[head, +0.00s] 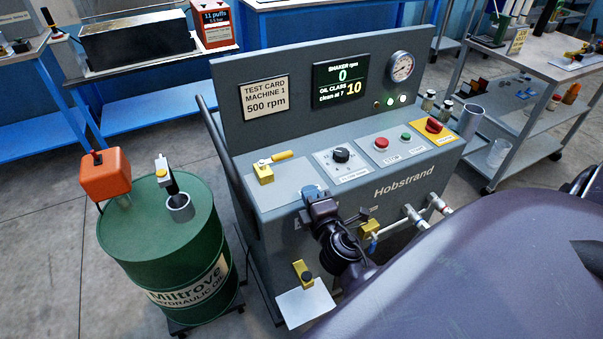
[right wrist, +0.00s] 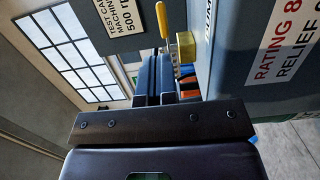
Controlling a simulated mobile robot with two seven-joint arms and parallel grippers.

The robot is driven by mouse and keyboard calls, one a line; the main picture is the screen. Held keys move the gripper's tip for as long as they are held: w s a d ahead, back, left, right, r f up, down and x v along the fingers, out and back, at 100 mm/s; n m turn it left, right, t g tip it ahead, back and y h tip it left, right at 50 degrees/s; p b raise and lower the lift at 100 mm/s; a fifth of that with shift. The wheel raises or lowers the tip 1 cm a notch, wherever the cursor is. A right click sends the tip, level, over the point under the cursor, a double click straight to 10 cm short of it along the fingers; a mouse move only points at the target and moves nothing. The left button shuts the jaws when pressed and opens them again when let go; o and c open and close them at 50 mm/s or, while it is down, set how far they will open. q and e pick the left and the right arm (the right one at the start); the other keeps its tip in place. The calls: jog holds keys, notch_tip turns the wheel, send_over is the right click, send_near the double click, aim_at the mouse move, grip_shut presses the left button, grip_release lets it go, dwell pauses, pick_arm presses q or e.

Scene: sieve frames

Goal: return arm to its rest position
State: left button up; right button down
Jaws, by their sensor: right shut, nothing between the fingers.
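My right gripper (head: 314,193) is in front of the grey Hobstrand machine (head: 300,85), near the left part of its front edge. Its fingers are together with nothing between them, and they also show in the right wrist view (right wrist: 154,80). A yellow-handled lever (head: 264,171) sits on the machine's panel, up and left of the gripper. In the right wrist view the yellow handle (right wrist: 163,20) is just beyond the fingertips. Whether the fingers touch the machine I cannot tell. My left gripper is not in view.
A green oil drum (head: 168,255) with an orange unit (head: 105,174) stands left of the machine. Pipe fittings (head: 412,214) stick out from the machine's front. A grey trolley (head: 540,70) is at the right. The machine's display (head: 341,84) reads 0 rpm and oil class 10. Floor is clear at lower left.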

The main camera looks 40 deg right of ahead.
jog(key=shift+v, duration=0.95)
jog(key=shift+d, duration=0.15)
